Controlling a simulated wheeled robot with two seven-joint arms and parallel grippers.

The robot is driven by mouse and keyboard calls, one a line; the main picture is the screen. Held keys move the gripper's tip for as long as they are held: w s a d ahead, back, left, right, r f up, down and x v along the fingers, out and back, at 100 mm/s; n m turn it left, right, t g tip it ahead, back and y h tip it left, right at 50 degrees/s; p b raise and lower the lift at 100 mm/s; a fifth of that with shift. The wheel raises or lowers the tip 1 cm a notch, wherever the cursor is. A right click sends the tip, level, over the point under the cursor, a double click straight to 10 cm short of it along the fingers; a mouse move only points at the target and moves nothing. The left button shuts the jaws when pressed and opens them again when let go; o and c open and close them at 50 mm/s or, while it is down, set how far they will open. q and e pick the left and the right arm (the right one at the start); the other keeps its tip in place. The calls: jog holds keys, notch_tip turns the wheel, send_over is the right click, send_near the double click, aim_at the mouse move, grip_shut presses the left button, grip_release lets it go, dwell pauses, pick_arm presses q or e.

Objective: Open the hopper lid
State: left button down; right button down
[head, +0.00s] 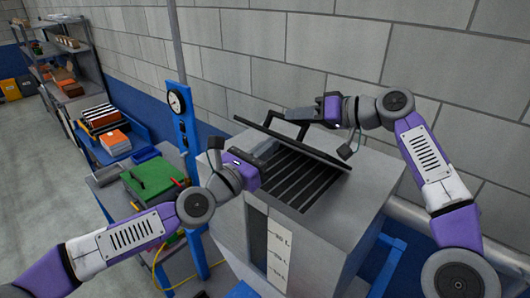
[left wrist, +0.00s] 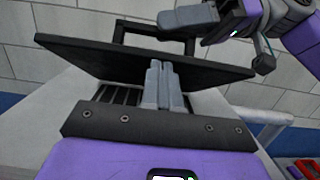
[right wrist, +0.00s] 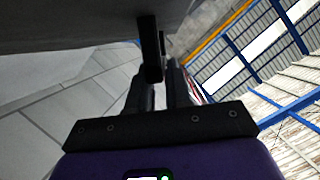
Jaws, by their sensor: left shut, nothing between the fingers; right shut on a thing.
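The grey hopper (head: 345,215) stands below my arms. Its dark lid (head: 318,150) is tilted up, part open, with the slatted grate (head: 290,178) showing beneath. The lid also shows in the left wrist view (left wrist: 90,52). My right gripper (head: 300,113) is shut on the black lid handle (head: 272,116); the handle sits at the fingertips in the right wrist view (right wrist: 150,45). My left gripper (head: 270,155) is shut and empty by the lid's raised underside. Its fingertips overlap the lid in the left wrist view (left wrist: 160,65); I cannot tell whether they touch it.
A block wall (head: 330,50) rises close behind the hopper. A blue post with a gauge (head: 178,105) stands at left. A bench with a green item (head: 150,178) and stocked shelves (head: 65,60) are further left. Open floor (head: 40,180) lies at far left.

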jog(key=c, duration=1.5)
grip_release()
jog(key=shift+s+a+f+g, duration=0.3)
jog(key=shift+a+g, duration=0.1)
jog(key=shift+a, duration=0.15)
jog(key=o, duration=0.4)
jog(key=shift+d, duration=0.15)
jog(key=shift+c, duration=0.2)
jog(key=shift+r, duration=0.1)
jog(key=shift+d, duration=0.1)
